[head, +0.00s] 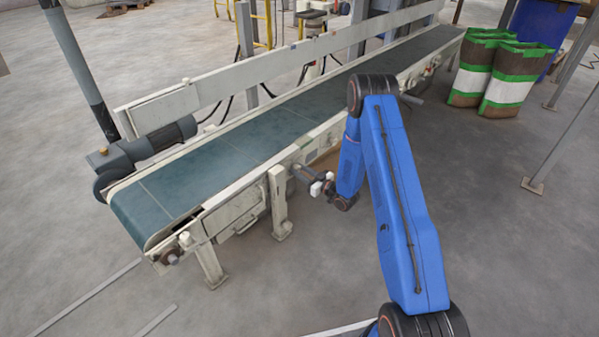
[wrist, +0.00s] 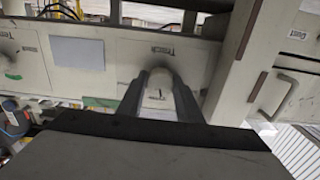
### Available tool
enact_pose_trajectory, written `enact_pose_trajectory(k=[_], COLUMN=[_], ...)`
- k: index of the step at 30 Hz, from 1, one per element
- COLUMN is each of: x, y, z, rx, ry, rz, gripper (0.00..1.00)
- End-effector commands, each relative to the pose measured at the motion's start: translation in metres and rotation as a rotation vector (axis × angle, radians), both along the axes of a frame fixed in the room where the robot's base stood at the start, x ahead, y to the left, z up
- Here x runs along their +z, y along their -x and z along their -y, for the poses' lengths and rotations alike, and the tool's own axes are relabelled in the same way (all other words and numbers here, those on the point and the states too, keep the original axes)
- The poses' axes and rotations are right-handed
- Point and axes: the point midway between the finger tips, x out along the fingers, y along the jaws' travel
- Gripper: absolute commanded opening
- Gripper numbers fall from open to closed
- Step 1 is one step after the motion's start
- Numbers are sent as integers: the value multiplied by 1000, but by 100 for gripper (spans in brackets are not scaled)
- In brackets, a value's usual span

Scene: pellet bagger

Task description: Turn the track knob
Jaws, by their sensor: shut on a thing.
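The track knob (wrist: 158,97) is a pale round knob with a dark mark on its face, on the side panel of the conveyor, below a small label that seems to read "Track". In the wrist view my gripper (wrist: 160,80) has its two grey fingers on either side of the knob, shut on it. In the head view my gripper (head: 298,170) reaches the near side of the conveyor frame, just right of a support leg. The knob is hidden there behind the gripper.
The conveyor (head: 190,178) with a green belt runs from front left to back right. A support leg (head: 278,203) stands close left of my gripper. Green, white and brown sacks (head: 508,80) stand at the back right. The floor (head: 500,260) at right is clear.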

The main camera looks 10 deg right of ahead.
Motion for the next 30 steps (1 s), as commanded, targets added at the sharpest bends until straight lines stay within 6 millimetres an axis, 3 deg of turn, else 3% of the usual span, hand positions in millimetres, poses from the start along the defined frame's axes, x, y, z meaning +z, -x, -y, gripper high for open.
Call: enact_pose_trajectory(k=[15,30], x=[0,0], y=[0,1], z=[0,0], rx=[0,0], ry=[229,259], rz=[166,187], gripper=[10,10])
